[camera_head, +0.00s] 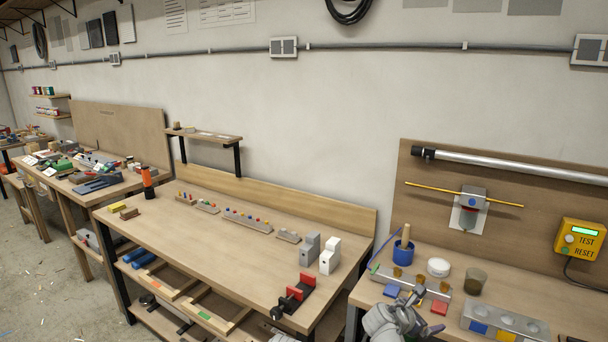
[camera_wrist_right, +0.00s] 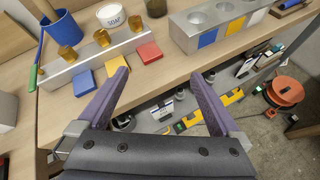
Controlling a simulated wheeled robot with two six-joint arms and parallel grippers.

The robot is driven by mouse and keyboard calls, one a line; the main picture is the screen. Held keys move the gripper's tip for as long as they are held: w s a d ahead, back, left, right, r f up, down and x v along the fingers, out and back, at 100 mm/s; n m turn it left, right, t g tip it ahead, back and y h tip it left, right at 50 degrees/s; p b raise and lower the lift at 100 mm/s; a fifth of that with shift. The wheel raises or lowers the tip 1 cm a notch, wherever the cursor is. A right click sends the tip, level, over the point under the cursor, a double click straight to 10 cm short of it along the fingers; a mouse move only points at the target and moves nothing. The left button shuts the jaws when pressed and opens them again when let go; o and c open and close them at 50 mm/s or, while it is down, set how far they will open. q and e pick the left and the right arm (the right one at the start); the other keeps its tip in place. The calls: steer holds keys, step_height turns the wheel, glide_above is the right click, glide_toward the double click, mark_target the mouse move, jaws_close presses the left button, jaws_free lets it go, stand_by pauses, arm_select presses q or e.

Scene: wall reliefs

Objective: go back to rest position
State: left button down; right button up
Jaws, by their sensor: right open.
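My right gripper (camera_head: 424,310) is at the bottom right of the head view, at the front edge of the right bench (camera_head: 530,292). In the right wrist view its two purple fingers (camera_wrist_right: 160,74) stand wide apart with nothing between them. Past the fingertips, the bench edge carries a grey rail (camera_wrist_right: 70,75) with brass-coloured pieces, and blue, yellow and red blocks (camera_wrist_right: 149,55) in front of it. My left gripper is not in view.
A grey block with round holes (camera_head: 505,322), a white tub (camera_head: 438,267) and a blue cup (camera_head: 402,252) stand on the right bench. The middle bench (camera_head: 190,240) has a red and black vise (camera_head: 294,296). A shelf with tools (camera_wrist_right: 215,115) lies below the bench edge.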

steer(key=s+a+f+m+g+y, duration=0.3)
steer(key=s+a+m, duration=0.6)
steer(key=a, duration=0.4)
steer(key=s+a+f+m+g+y+p, duration=0.1)
steer(key=s+a+f+m+g+y, duration=0.3)
steer(key=s+a+f+m, duration=0.3)
steer(key=s+a+m+y, duration=0.1)
steer(key=s+a+m, duration=0.1)
steer(key=a, duration=0.3)
steer(key=shift+s+a+m+y, duration=0.3)
steer(key=shift+s+a, duration=0.1)
steer(key=shift+s, duration=0.4)
